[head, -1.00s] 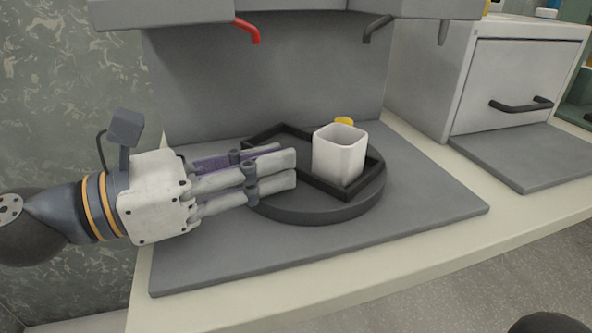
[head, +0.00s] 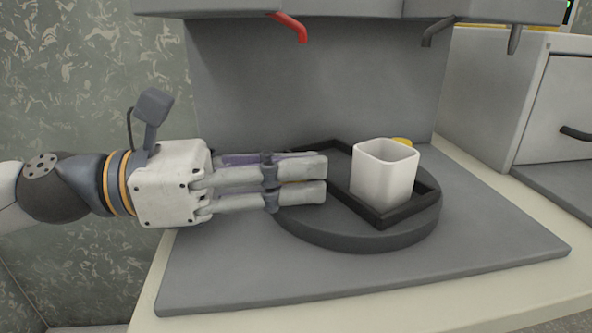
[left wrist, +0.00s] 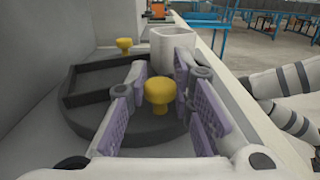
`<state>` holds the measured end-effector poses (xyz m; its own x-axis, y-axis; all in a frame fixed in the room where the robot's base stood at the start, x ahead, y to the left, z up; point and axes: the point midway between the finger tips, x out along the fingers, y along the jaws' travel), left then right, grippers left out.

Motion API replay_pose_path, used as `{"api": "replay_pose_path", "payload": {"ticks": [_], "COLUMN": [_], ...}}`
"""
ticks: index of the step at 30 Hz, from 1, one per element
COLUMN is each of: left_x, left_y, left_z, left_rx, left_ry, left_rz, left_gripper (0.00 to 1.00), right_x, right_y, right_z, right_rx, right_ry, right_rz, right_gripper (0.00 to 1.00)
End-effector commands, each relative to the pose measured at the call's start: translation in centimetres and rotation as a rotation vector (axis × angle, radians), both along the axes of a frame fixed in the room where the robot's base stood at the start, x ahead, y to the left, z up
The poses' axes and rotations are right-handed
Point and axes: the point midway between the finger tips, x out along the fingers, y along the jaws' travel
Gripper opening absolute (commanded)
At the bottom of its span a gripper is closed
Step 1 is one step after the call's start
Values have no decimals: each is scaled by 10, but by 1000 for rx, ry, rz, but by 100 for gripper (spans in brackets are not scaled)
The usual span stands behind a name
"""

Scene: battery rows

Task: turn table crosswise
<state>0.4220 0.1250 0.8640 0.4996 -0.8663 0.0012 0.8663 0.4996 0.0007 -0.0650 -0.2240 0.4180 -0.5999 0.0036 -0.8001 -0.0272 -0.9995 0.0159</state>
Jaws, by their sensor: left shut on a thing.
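The turntable is a dark round disc (head: 350,238) on a grey base plate, also in the left wrist view (left wrist: 165,133). A black rectangular frame (head: 342,185) lies across it. A white cup (head: 384,175) stands upright at the right end of the frame. One yellow knob (head: 403,142) shows behind the cup, and in the left wrist view (left wrist: 124,44) it stands on the far side. My left gripper (head: 325,180) reaches in from the left over the disc, shut on the near yellow knob (left wrist: 158,92). Its fingers mostly hide that knob in the head view.
A grey housing (head: 300,90) rises behind the plate, with a red lever (head: 290,27) and a dark lever (head: 437,30) above. A grey cabinet (head: 500,90) stands at the right. The base plate (head: 480,255) is clear in front of the disc.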

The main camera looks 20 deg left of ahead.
Motion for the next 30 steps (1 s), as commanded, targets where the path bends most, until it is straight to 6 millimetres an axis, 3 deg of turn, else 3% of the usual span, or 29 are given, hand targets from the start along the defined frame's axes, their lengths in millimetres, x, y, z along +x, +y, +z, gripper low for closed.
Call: {"api": "replay_pose_path", "payload": {"ticks": [4,5,7,17,30], "left_x": [0,0,0,-1,-37], "left_y": [0,0,0,4,66], "left_z": [-2,-2,-2,-1,-1], "left_rx": [1,1,1,0,-1], "left_ry": [5,5,5,4,3], "left_rz": [-2,-2,-2,3,4], "left_gripper": [0,28,40,40,40], "right_x": [0,0,0,0,0], "right_y": [0,0,0,0,0], "right_z": [0,0,0,0,0], "right_rx": [0,0,0,0,0], "right_ry": [0,0,0,0,0], "right_rz": [0,0,0,0,0], "right_gripper": [0,0,0,0,0]}}
